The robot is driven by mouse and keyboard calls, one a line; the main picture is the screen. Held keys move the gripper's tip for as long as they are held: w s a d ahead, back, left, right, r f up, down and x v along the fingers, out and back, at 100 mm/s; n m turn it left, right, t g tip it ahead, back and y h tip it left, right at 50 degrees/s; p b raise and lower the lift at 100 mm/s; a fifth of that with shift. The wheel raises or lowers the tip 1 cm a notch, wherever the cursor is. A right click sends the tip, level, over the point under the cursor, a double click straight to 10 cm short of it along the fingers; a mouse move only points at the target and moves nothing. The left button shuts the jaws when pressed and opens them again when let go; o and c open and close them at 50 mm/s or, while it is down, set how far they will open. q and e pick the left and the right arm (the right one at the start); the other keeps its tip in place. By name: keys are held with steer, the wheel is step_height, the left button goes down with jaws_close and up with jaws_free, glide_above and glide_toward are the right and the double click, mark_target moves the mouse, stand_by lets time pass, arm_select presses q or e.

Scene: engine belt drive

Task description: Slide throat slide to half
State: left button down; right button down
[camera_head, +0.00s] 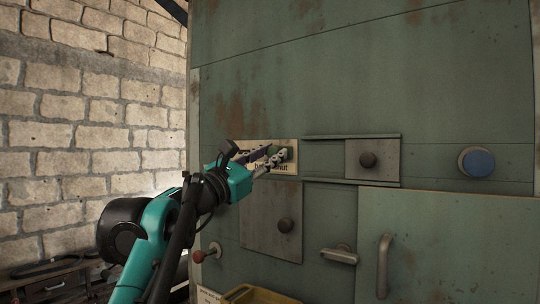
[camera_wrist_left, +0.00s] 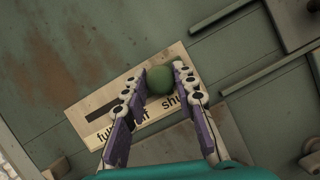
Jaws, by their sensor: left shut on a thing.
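The throat slide's green knob (camera_wrist_left: 160,80) sits at the right end of a cream label plate (camera_wrist_left: 85,125), by the word "shut". The dark slot (camera_wrist_left: 102,112) runs left from it above the words "full" and "half", which my finger partly covers. My left gripper (camera_wrist_left: 158,84) is shut on the green knob, a finger on each side. In the head view the left gripper (camera_head: 277,156) reaches the label plate (camera_head: 289,170) on the green cabinet and covers much of it. My right gripper is out of view.
Right of the plate, a railed sliding panel carries a dark knob (camera_head: 368,160). A blue button (camera_head: 477,162) is farther right. Below are a panel with a dark knob (camera_head: 285,225), a lever handle (camera_head: 340,256), a door handle (camera_head: 384,266) and a red-tipped lever (camera_head: 200,256).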

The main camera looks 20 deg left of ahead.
arm_select(q)
steer(key=shift+w+a+r, duration=0.1)
steer(key=shift+w+a, duration=0.05)
steer(key=shift+a, duration=0.25)
steer(key=a, duration=0.1)
steer(key=w+a+p, duration=0.1)
steer(key=a, duration=0.1)
steer(key=a+p, duration=0.1)
steer(key=shift+w+a, duration=0.35)
steer(key=shift+a, duration=0.05)
steer(key=c, duration=1.2)
jaws_free()
steer(key=shift+w, duration=0.1)
steer(key=v, duration=1.2)
steer(key=shift+f, duration=0.2)
steer(key=shift+w, duration=0.1)
